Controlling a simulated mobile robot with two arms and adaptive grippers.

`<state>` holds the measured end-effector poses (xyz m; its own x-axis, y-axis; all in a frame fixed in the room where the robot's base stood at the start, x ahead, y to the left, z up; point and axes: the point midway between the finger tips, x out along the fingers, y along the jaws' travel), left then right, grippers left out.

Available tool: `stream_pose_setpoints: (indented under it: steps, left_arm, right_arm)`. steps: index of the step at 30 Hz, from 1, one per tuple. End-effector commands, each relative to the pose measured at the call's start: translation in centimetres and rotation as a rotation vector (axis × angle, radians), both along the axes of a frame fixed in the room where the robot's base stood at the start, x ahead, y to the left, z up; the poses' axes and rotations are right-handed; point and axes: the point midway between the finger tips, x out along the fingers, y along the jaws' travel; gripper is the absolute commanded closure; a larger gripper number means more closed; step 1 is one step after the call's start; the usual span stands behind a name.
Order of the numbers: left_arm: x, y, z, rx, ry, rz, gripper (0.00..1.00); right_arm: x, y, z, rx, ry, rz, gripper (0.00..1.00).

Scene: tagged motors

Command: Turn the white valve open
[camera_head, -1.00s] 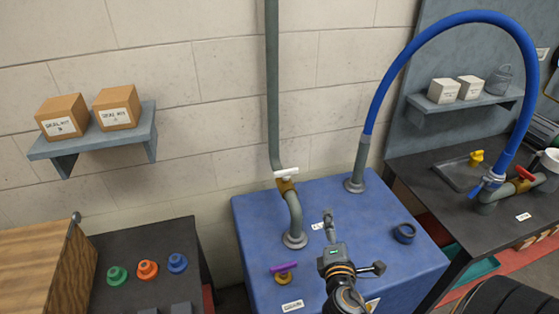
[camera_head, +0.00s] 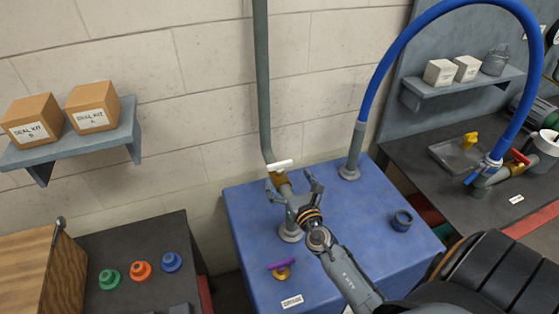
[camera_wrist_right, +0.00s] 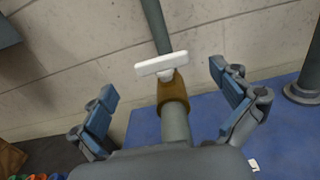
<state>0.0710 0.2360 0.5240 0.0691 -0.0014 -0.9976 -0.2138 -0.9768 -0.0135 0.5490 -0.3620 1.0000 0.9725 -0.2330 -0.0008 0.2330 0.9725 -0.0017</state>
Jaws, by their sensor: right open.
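The white valve (camera_head: 279,165) is a white bar handle on a brass body, on the grey pipe that rises from the blue cabinet (camera_head: 340,239). In the right wrist view the white handle (camera_wrist_right: 161,65) lies crosswise to the pipe, tilted slightly, above the brass body (camera_wrist_right: 171,92). My right gripper (camera_head: 293,187) is open, its fingers on either side of the pipe just below the handle. In the wrist view the open fingers (camera_wrist_right: 166,105) stand apart from the handle, left and right of it. My left gripper is out of view.
A blue hose (camera_head: 392,68) arches to a red-handled valve (camera_head: 519,159) on the right bench. Several coloured knobs (camera_head: 141,271) sit on the left table.

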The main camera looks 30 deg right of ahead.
Motion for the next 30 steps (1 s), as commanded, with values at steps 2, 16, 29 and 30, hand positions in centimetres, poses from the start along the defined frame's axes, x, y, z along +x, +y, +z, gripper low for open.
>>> stream_pose_setpoints:
  steps: [2,16,29,30]
  left_arm:
    - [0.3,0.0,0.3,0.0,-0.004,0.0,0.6]
    - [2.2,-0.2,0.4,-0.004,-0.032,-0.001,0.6]
    - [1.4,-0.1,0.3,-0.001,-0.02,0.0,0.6]
    - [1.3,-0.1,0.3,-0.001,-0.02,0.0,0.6]
  right_arm:
    - [1.8,-0.4,0.2,-0.001,-0.001,0.0,0.0]
    - [6.5,-1.6,-0.1,0.002,0.001,-0.001,0.0]
    - [6.6,-1.6,0.0,0.002,0.001,-0.001,0.39]
    - [6.6,-1.6,0.0,0.002,0.001,-0.001,0.47]
